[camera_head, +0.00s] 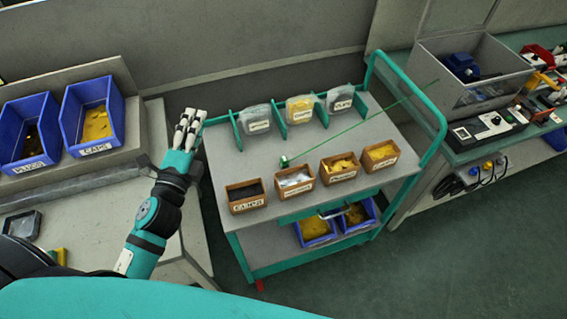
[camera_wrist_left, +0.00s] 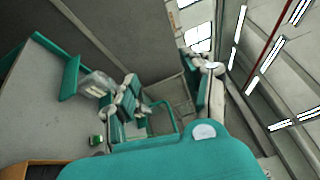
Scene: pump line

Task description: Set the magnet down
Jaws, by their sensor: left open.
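A small green piece with a long thin green rod (camera_head: 352,128), which looks like the magnet tool, shows on the cart's top shelf (camera_head: 262,165). Its thick end is behind the wooden bins and its thin end reaches up to the right, over the cart's rail. A small green piece (camera_wrist_left: 96,140) on the grey surface in the left wrist view may be its end. My left gripper (camera_head: 189,122) is open and empty by the cart's left edge, fingers pointing up and away, apart from the green piece. It also shows in the left wrist view (camera_wrist_left: 168,92). My right gripper is out of view.
Several wooden bins (camera_head: 296,184) line the cart's near edge, and clear packs (camera_head: 299,108) stand between green dividers at its back. Blue bins (camera_head: 95,118) stand at left. A bench with a clear-sided box (camera_head: 470,75) is at right. The mid-shelf is mostly clear.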

